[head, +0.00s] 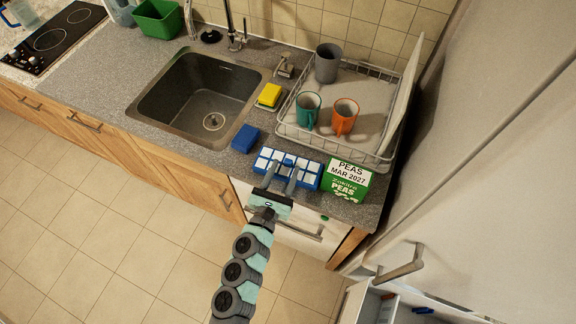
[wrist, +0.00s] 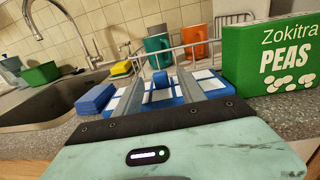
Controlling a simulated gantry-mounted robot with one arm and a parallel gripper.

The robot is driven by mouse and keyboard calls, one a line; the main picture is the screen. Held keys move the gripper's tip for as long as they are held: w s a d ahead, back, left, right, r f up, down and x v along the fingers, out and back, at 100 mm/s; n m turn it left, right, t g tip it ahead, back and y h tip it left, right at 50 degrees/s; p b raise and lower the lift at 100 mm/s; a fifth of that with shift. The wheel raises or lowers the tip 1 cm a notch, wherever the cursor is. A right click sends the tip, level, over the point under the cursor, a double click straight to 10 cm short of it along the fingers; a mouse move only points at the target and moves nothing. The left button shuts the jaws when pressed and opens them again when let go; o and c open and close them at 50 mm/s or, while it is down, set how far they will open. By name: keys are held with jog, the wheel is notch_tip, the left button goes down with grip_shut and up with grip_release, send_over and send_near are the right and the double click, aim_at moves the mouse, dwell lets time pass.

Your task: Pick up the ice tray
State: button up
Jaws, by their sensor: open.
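The ice tray (head: 309,181) is blue with white cells and lies flat on the grey counter near its front edge. In the wrist view the tray (wrist: 210,84) spreads under and to both sides of my fingers. My gripper (head: 285,168) is open, with its two fingers reaching over the tray from the front. In the wrist view the gripper (wrist: 162,74) has a small raised blue part of the tray between its fingers. I cannot tell whether the fingers touch it. The fingers hide part of the tray's middle.
A green peas box (head: 346,181) stands close on the tray's right. A blue block (head: 245,138) and a yellow sponge (head: 269,95) lie left and behind, beside the sink (head: 200,98). A wire dish rack (head: 340,146) with mugs stands behind the tray. A fridge is at the right.

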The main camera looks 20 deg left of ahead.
aim_at(288, 163)
jog(key=w, duration=0.3)
jog(key=shift+a+r, duration=0.1)
jog(key=shift+r, duration=0.3)
jog(key=shift+w+f, duration=0.15)
jog(key=shift+w, duration=0.15)
jog(key=shift+c, duration=0.6)
grip_shut()
